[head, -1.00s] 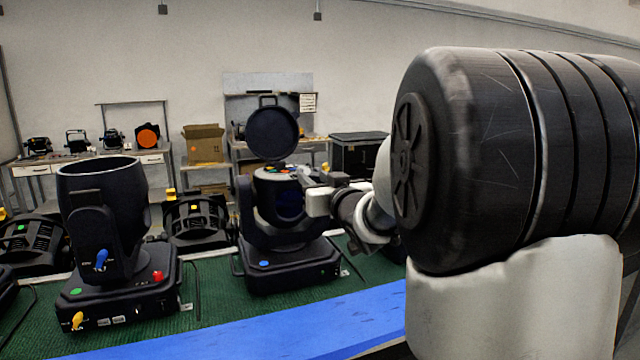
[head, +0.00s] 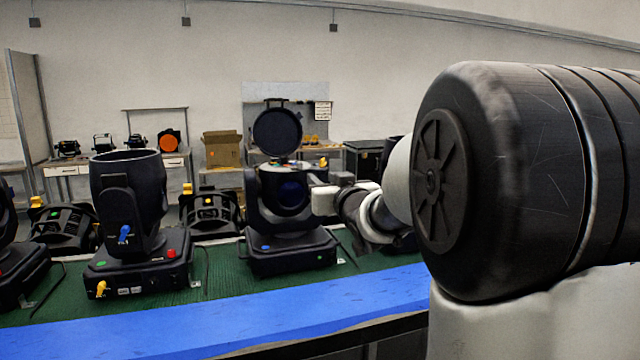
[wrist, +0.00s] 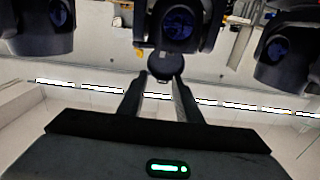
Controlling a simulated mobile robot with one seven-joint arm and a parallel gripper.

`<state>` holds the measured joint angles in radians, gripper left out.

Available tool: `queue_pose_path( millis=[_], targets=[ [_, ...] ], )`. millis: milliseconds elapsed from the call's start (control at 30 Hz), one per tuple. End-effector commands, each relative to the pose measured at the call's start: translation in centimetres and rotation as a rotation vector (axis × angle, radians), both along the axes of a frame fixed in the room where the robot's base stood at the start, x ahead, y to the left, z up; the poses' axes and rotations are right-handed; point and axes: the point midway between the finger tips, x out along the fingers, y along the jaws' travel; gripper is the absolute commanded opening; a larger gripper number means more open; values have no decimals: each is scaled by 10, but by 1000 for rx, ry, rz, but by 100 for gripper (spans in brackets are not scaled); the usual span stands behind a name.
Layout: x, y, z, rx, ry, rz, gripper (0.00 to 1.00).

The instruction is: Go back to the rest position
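My gripper (wrist: 160,100) shows two dark fingers spread apart in the wrist view, with nothing held between them. The wrist view looks upside down. In the head view my arm reaches in from the right and ends beside the middle par can (head: 290,215); the fingers are hard to make out there. That can has a dark lens and a round black lid (head: 277,132) standing open above it. The can and its lid (wrist: 165,64) also show beyond my fingertips in the wrist view, apart from them.
A tall open-topped can (head: 128,200) stands on the green mat (head: 225,275) to the left. A blue strip (head: 240,318) runs along the bench's front edge. Flat black fixtures (head: 212,213) sit behind. A cardboard box (head: 221,148) and work tables stand at the back wall.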

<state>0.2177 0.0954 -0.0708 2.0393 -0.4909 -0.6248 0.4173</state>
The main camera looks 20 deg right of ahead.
Motion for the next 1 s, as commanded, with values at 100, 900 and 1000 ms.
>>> queue_pose_path(
  millis=[100, 900, 1000],
  targets=[
    [0, 1, 0, 0, 0, 0, 31],
    [-130, 30, -44, 3, 423, -143, 31],
    [-193, 49, -77, 10, 609, -137, 31]
  ],
)
